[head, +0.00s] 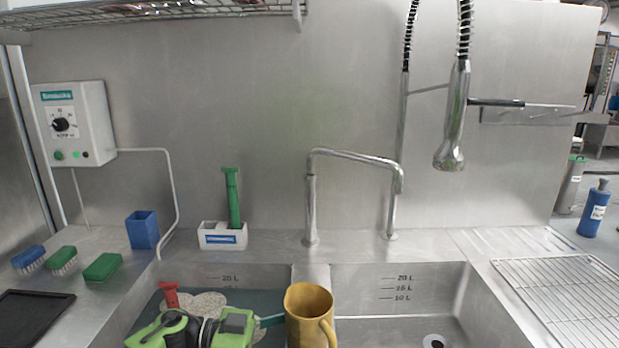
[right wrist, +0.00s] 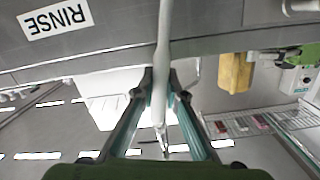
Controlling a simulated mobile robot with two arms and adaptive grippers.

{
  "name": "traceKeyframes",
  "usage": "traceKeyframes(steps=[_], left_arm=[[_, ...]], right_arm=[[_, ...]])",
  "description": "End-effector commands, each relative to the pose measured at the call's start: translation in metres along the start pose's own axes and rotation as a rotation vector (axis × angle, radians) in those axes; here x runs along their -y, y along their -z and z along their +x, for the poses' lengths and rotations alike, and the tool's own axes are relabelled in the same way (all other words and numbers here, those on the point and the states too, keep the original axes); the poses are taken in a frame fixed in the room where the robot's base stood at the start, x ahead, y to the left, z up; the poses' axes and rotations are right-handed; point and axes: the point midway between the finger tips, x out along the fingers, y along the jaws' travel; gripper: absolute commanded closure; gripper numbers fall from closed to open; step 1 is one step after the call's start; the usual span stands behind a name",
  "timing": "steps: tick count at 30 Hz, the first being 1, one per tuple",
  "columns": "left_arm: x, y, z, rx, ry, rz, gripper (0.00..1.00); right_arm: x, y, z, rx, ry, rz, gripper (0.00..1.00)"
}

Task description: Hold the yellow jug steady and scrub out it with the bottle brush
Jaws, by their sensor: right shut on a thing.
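The yellow jug (head: 309,303) stands upright at the bottom middle of the head view, in front of the divider between the two sinks, its handle towards the lower right. Its base is cut off. My left gripper (head: 270,320) is at the jug's left side, with one teal finger reaching to it; the other finger is hidden. The jug (right wrist: 236,70) also shows in the right wrist view beside lime-green parts of my left arm. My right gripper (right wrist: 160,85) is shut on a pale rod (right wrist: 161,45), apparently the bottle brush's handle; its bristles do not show. My right gripper is outside the head view.
The left sink (head: 215,275) holds water with foam and a red-handled thing (head: 170,293). The right sink (head: 400,285) looks empty. A tap (head: 355,156) and hanging sprayer (head: 451,130) stand behind. Brushes (head: 62,260) and a blue cup (head: 143,230) are left, a wire rack (head: 560,300) right.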

Motion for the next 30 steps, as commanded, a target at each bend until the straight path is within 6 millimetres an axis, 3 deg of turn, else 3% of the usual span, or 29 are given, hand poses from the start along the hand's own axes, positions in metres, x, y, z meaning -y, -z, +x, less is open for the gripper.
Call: traceKeyframes(steps=[3, 17, 20, 23, 30], left_arm=[[0.0, 0.0, 0.0, 0.001, -0.001, 0.0, 0.5], [0.0, 0.0, 0.0, 0.001, -0.001, 0.0, 0.5], [0.0, 0.0, 0.0, 0.001, -0.001, 0.0, 0.5], [0.0, 0.0, 0.0, 0.001, -0.001, 0.0, 0.5], [0.0, 0.0, 0.0, 0.001, -0.001, 0.0, 0.5]], right_arm=[[0.0, 0.0, 0.0, -0.001, 0.0, 0.0, 1.0], [0.006, -0.003, 0.0, 0.002, 0.015, -0.002, 1.0], [0.024, -0.012, -0.002, 0.014, 0.063, -0.009, 1.0], [0.056, -0.027, -0.007, 0.03, 0.15, -0.024, 1.0], [0.142, -0.068, -0.04, 0.076, 0.396, -0.063, 1.0]])
